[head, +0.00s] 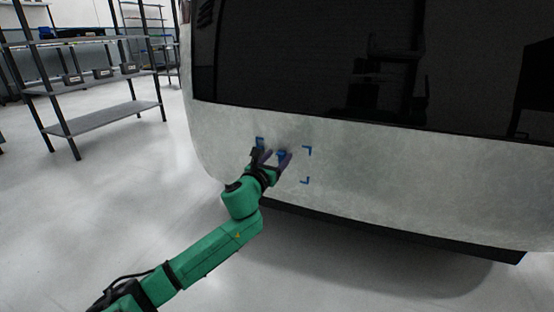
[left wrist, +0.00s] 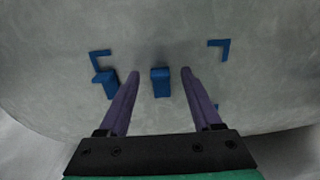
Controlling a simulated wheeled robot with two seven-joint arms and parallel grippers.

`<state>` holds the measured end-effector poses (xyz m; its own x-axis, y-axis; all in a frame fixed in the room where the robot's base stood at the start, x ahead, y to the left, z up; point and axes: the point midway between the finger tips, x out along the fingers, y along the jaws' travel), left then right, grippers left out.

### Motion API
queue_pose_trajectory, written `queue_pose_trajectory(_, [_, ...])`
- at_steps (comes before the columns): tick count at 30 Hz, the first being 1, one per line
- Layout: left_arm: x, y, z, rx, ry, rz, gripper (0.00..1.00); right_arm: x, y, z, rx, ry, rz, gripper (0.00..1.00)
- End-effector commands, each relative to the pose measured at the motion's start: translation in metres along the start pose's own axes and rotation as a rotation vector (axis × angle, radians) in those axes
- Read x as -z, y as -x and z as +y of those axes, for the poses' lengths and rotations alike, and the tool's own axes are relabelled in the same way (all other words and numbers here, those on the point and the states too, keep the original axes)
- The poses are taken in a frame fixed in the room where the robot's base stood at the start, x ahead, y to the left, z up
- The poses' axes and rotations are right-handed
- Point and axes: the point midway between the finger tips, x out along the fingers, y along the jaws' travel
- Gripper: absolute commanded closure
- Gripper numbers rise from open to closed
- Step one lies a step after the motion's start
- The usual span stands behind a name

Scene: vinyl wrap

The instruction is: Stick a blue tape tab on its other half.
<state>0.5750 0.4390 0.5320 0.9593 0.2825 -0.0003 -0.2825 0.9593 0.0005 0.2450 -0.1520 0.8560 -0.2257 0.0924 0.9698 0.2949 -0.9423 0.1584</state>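My left gripper (head: 277,153) is at the pale panel (head: 400,177) of the large body. In the left wrist view its two purple fingers (left wrist: 158,73) are spread. A blue tape tab (left wrist: 161,82) stands between them with a gap on each side; it also shows in the head view (head: 282,155). A second blue tab (left wrist: 106,83) is just left of the left finger. Blue corner marks are on the panel, one at upper left (left wrist: 100,55) and one at upper right (left wrist: 221,46). A lower right corner mark (head: 305,181) shows in the head view. My right gripper is out of view.
A dark glossy window (head: 320,60) lies above the panel, and a dark lower edge (head: 400,230) runs beneath it. A grey shelf rack (head: 100,118) stands at the far left. The floor between is clear.

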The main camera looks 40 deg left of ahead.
Motion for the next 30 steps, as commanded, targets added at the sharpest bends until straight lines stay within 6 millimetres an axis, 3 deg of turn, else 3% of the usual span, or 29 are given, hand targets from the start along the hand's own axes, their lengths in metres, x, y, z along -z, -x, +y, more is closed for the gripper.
queue_pose_trajectory(1, [0.0,0.0001,0.0,0.0,0.0,0.0,0.53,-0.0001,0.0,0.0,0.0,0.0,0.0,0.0])
queue_pose_trajectory(3, [0.0,0.0002,-0.0001,0.0,0.0,0.0,0.8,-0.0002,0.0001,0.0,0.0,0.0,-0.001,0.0])
queue_pose_trajectory(5, [0.0,0.0002,-0.0001,0.0,0.0,0.0,1.0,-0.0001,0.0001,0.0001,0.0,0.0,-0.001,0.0])
queue_pose_trajectory(8, [0.0001,0.0003,-0.0001,0.0,0.0,0.0,1.0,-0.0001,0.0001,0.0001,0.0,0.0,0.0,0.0])
queue_pose_trajectory(9, [0.0001,0.0003,-0.0001,0.0,0.001,0.0,0.75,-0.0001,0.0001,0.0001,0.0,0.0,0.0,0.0])
queue_pose_trajectory(11, [0.0001,0.0003,-0.0001,0.0,0.001,0.0,0.98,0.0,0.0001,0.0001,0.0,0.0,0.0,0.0])
queue_pose_trajectory(12, [0.0001,0.0003,-0.0001,0.0,0.001,0.0,1.0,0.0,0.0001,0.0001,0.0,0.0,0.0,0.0])
queue_pose_trajectory(30, [-0.0004,0.008,-0.0001,0.0,0.001,0.0,1.0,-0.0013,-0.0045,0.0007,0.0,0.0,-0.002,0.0])
